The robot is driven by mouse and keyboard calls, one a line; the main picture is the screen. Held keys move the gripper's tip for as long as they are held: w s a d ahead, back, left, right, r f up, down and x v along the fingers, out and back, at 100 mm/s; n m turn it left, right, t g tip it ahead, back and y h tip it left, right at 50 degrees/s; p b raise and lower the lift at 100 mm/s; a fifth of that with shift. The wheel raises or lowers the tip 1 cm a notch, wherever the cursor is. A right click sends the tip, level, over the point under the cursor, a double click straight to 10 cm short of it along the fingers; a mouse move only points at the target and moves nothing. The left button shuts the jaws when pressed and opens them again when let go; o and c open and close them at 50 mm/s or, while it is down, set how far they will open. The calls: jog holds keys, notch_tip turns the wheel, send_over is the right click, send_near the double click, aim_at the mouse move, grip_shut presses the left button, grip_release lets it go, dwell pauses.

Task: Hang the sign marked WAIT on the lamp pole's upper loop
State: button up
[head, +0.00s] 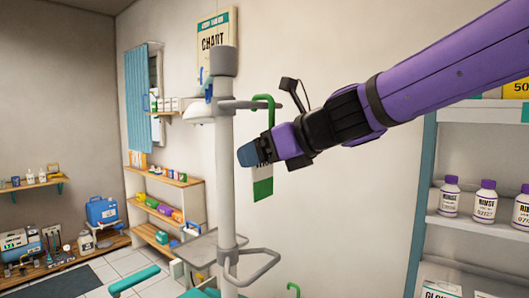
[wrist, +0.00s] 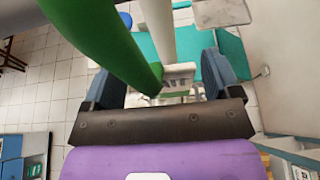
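The lamp pole (head: 225,165) stands upright left of my arm in the head view. Its upper loop (head: 243,104) sticks out to the right. A white and green sign (head: 263,189) hangs below a green hook (head: 268,98), which appears to curve over that loop. My gripper covers most of its lettering, so I cannot read it. My gripper (head: 248,154) is in front of the sign's upper part. In the wrist view my gripper (wrist: 160,75) has its fingers wide apart, with the sign's top (wrist: 180,72) and the green hook (wrist: 115,45) between them, apparently not clamped.
A lower loop (head: 262,262) sticks out from the pole, and a tray (head: 190,247) is beside it. Another green hook-like piece (head: 293,288) shows at the bottom edge. Shelves with RINSE bottles (head: 485,200) stand to the right. A wall chart (head: 216,40) is behind the pole.

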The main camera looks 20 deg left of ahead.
jog(key=shift+o, duration=0.6)
jog(key=v, duration=1.1)
jog(key=w+d+r+m+t+h, duration=0.1)
jog(key=w+d+m+t+h, duration=0.2)
jog(key=d+m, duration=0.45)
jog(key=w+d+r+m+t, duration=0.1)
jog(key=w+d+m+t, duration=0.1)
jog(key=d+m+t, duration=0.45)
jog(key=s+d+f+m+h, duration=0.1)
jog(key=d+f+m+h, duration=0.2)
jog(key=d+m+h, duration=0.75)
jog(key=s+d+f+m+g, duration=0.4)
jog(key=s+d+f+m, duration=0.45)
jog(key=m, duration=0.65)
jog(key=s+d+f+m+g, duration=0.2)
jog(key=s+f+m+g, duration=0.3)
jog(key=s+m, duration=0.5)
notch_tip(320, 180, down, 2)
jog(key=shift+s+f+y, duration=0.2)
jog(key=shift+f+y, duration=0.05)
jog(key=shift+y, duration=0.2)
